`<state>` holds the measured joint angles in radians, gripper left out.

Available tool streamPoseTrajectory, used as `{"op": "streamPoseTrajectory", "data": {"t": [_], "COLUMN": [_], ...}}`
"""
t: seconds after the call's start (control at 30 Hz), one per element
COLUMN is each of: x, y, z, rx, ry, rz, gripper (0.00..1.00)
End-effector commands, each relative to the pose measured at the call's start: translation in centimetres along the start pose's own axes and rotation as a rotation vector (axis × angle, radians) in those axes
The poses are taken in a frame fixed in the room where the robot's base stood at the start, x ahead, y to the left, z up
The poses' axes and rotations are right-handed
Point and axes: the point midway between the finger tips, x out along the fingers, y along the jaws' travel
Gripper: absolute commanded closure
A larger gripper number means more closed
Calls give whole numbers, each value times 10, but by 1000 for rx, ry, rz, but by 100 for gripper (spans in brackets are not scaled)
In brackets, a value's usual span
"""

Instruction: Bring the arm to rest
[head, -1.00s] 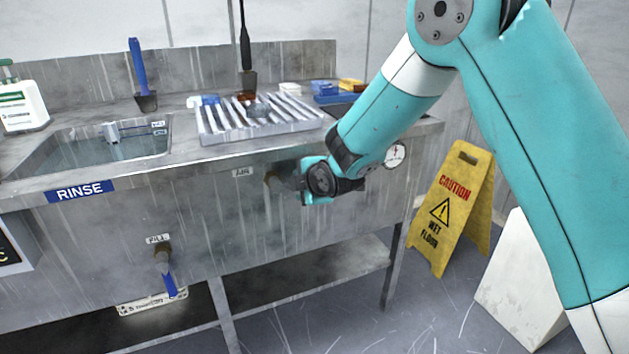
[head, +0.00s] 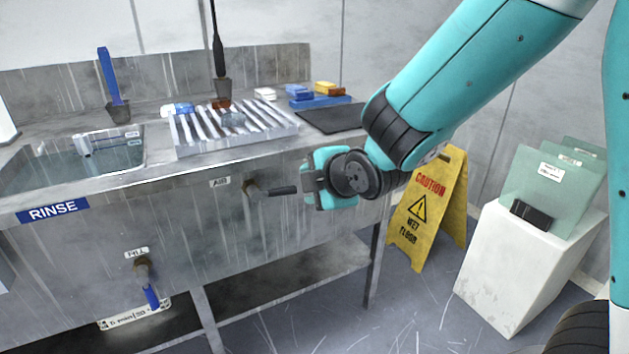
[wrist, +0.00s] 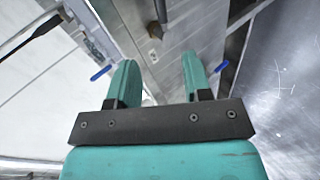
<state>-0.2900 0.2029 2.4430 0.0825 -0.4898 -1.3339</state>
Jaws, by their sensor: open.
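My gripper shows in the wrist view (wrist: 160,82) with its two teal fingers apart and nothing between them. In the head view my wrist and gripper (head: 313,182) are in front of the steel sink bench's front panel. They are just right of the AIR valve (head: 252,189), whose dark handle points right toward the gripper. I cannot tell from the head view whether the gripper touches the handle. My arm comes in from the upper right and partly hides the bench's right end.
The steel bench (head: 190,225) has a RINSE basin (head: 75,165), a ribbed rack (head: 235,128) and a FILL valve (head: 143,268) with a blue handle. A yellow caution sign (head: 428,212) stands right of it. A white stand (head: 505,262) holds greenish panels (head: 550,190).

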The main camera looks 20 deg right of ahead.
Motion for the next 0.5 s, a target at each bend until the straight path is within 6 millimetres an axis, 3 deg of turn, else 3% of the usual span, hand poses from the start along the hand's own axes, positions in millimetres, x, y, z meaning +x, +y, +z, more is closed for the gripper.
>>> {"op": "streamPoseTrajectory", "data": {"t": [0.37, 0.5], "x": [0, -11], "y": [0, -6], "z": [0, -7], "rx": [3, 122], "ry": [1, 19], "rz": [-1, -66], "gripper": [55, 55]}}
